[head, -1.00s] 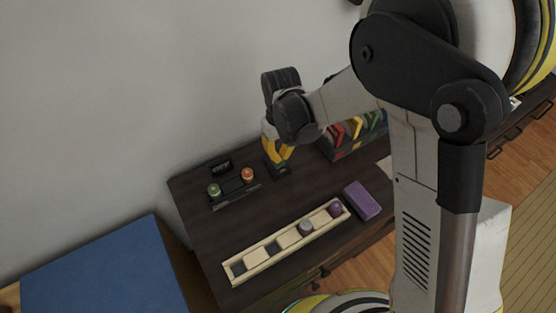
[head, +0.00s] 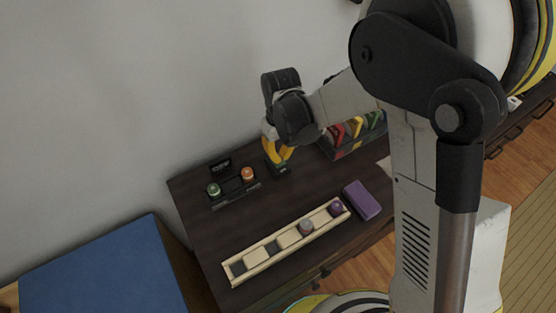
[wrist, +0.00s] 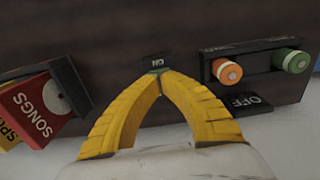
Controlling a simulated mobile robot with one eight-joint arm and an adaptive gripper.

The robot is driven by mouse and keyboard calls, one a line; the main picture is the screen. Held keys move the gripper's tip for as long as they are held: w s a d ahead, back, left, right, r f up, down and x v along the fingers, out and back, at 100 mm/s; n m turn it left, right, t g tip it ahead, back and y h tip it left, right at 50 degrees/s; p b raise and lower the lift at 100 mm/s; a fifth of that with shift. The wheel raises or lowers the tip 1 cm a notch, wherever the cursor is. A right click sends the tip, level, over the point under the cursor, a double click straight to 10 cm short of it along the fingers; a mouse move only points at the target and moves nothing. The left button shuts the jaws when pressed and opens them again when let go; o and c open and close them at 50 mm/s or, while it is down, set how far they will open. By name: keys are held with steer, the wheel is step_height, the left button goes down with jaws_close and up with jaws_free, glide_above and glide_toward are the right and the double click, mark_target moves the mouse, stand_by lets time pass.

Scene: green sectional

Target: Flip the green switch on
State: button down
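A dark base on the cabinet carries a green knob (head: 214,189) and an orange knob (head: 247,174). In the wrist view the green knob (wrist: 293,62) is at the right, beside the orange knob (wrist: 228,72), with an "OFF" plate (wrist: 243,104) below them. My gripper (wrist: 160,74) has its yellow fingertips together in front of a small "ON" plate (wrist: 157,60). A bit of green shows at the tips; I cannot tell whether it is gripped. In the head view my gripper (head: 277,158) is to the right of both knobs, apart from them.
A long wooden tray (head: 262,256) with small pieces lies in front, with a purple block (head: 362,200) to its right. In the wrist view a red "SONGS" item (wrist: 40,110) is close on the left.

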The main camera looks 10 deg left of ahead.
steer(key=shift+f+b, duration=1.2)
steer(key=shift+f, duration=0.25)
stand_by(0.5)
steer(key=shift+r+p, duration=2.35)
steer(key=shift+r, duration=1.2)
steer(key=s+d+r+m+t, duration=0.2)
steer(key=d+r, duration=0.5)
steer(key=s+d+r+m+t, duration=0.1)
steer(key=s+d+r+m, duration=0.1)
steer(key=d+r, duration=0.45)
steer(key=s+d+r+m+t, duration=0.3)
steer(key=s+d+r+t, duration=0.1)
steer(key=s+d, duration=0.5)
steer(key=shift+s+d+r, duration=0.25)
steer(key=shift+d+r, duration=0.4)
steer(key=shift+d, duration=0.05)
